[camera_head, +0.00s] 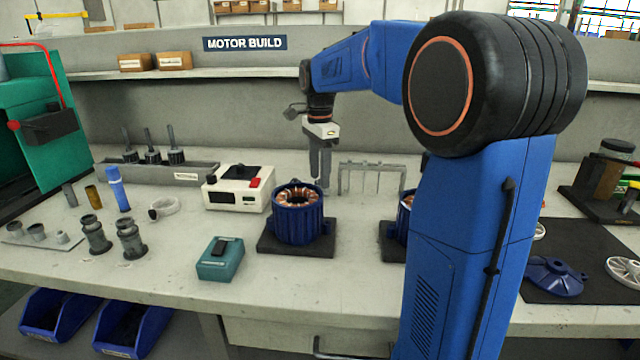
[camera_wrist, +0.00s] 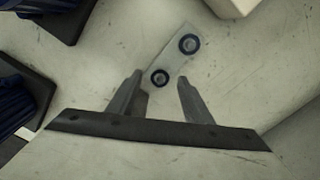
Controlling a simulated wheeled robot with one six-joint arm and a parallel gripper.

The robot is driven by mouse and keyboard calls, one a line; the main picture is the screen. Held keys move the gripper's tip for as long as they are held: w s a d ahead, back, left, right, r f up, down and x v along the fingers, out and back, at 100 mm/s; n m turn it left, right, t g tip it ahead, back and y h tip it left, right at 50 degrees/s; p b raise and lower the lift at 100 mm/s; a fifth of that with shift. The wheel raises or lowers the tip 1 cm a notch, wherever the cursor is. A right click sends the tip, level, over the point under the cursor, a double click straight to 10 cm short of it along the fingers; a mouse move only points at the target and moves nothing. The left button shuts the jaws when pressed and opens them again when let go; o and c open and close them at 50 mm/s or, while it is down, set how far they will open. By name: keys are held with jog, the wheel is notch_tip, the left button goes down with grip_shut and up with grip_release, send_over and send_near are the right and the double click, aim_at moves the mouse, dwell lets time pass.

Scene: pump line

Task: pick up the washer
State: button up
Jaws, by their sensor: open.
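In the wrist view a small pale strip lies on the bench and carries two dark ring shapes, which look like washers. The nearer washer (camera_wrist: 160,78) is in line with the space between the fingertips. The farther washer (camera_wrist: 188,44) is at the strip's other end, beyond the fingers. My gripper (camera_wrist: 160,84) is open and empty, with one finger on each side of the nearer washer in the picture. I cannot tell its exact height. In the head view my gripper (camera_head: 320,182) points down just behind a blue stator, and I cannot make out the washers there.
The blue stator (camera_head: 298,222) on its dark base stands in front of my gripper. A white device (camera_head: 236,196) is to its left and a grey wire rack (camera_head: 372,166) to its right. A teal box (camera_head: 220,260) is nearer the front edge.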

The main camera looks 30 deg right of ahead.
jog(key=shift+f, duration=0.25)
dwell(0.5)
jog(key=c, duration=0.9)
